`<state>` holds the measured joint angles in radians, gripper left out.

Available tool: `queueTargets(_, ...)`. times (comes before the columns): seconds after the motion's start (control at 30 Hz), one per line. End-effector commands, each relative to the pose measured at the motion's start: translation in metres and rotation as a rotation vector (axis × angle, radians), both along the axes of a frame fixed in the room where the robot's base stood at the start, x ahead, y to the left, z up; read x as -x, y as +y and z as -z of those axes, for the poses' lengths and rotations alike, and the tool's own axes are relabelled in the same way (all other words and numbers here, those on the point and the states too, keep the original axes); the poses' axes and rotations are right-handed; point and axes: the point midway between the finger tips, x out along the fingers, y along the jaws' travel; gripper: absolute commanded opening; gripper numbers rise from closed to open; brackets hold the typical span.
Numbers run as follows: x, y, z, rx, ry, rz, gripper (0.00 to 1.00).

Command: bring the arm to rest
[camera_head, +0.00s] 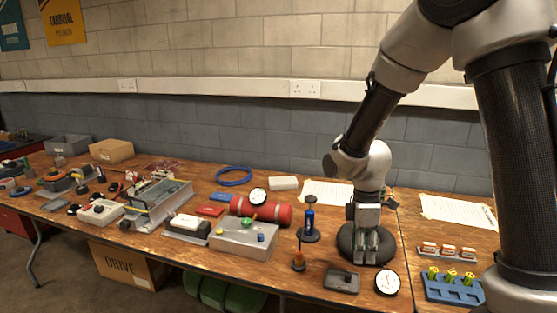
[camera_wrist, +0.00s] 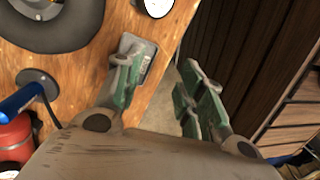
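My gripper (camera_head: 367,259) hangs from the arm above the right-middle front of the wooden bench (camera_head: 285,272), fingers pointing down. In the wrist view my gripper (camera_wrist: 160,66) shows two green-padded fingers set apart, with nothing between them. The bench's front edge and the floor below show through the gap. The left finger overlaps a small grey block or tray (camera_wrist: 147,62) lying on the bench; I cannot tell how far above it the finger is. A black round base (camera_head: 348,240) lies behind the gripper in the head view, partly hidden by it.
Near the gripper are the small grey tray (camera_head: 341,280), a white dial gauge (camera_head: 387,282), a blue-handled tool on a stand (camera_head: 309,222) and a red cylinder (camera_head: 272,211). A blue rack (camera_head: 438,287) stands at right. The left bench is crowded; free room is above it.

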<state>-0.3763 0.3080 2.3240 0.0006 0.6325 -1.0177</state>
Motion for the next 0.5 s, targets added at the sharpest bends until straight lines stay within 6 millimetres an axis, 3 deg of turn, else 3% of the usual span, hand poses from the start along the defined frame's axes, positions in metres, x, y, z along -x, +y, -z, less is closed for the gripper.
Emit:
queueTargets(0.17,0.03,-0.02,-0.037,0.054,0.005,0.379,0.39)
queueTargets(0.5,0.096,-0.081,-0.139,0.021,-0.127,1.089,0.39)
